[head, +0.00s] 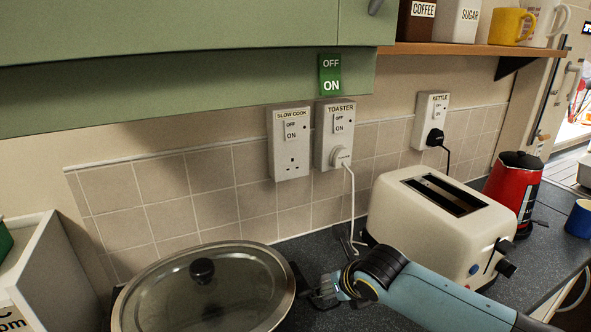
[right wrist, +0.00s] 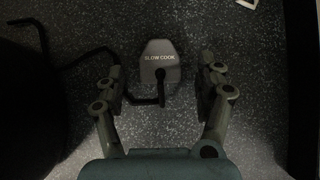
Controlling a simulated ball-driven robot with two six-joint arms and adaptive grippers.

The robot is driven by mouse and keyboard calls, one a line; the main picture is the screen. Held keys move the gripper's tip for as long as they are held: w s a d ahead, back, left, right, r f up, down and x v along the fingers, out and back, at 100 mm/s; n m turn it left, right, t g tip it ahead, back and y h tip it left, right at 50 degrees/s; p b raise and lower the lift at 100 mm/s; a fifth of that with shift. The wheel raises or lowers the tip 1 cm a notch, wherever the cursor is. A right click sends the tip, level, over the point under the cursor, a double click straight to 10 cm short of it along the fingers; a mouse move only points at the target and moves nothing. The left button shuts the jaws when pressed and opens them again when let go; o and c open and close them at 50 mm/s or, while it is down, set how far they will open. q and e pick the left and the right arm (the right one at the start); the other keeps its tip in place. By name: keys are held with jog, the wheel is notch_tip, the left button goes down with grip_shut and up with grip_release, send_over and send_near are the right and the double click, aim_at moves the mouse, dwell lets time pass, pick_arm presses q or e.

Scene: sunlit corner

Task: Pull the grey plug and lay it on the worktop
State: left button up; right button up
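The grey plug (right wrist: 160,60), marked SLOW COOK, is on the dark speckled worktop (right wrist: 225,30) in the right wrist view, with a dark cable at its lower edge. My right gripper (right wrist: 161,78) is open, one finger on each side of the plug with gaps between. In the head view my right gripper (head: 324,291) is low over the worktop beside the glass lid; the plug cannot be made out there. The SLOW COOK socket (head: 291,165) on the wall is empty. My left gripper is out of view.
A lidded pan (head: 205,290) stands left of my right gripper. A cream toaster (head: 430,225) stands right, behind my right arm, with a red kettle (head: 514,190) beyond. A white plug (head: 340,156) is in the TOASTER socket, a black plug (head: 435,138) in the KETTLE socket.

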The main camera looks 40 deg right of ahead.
jog(key=v, duration=0.8)
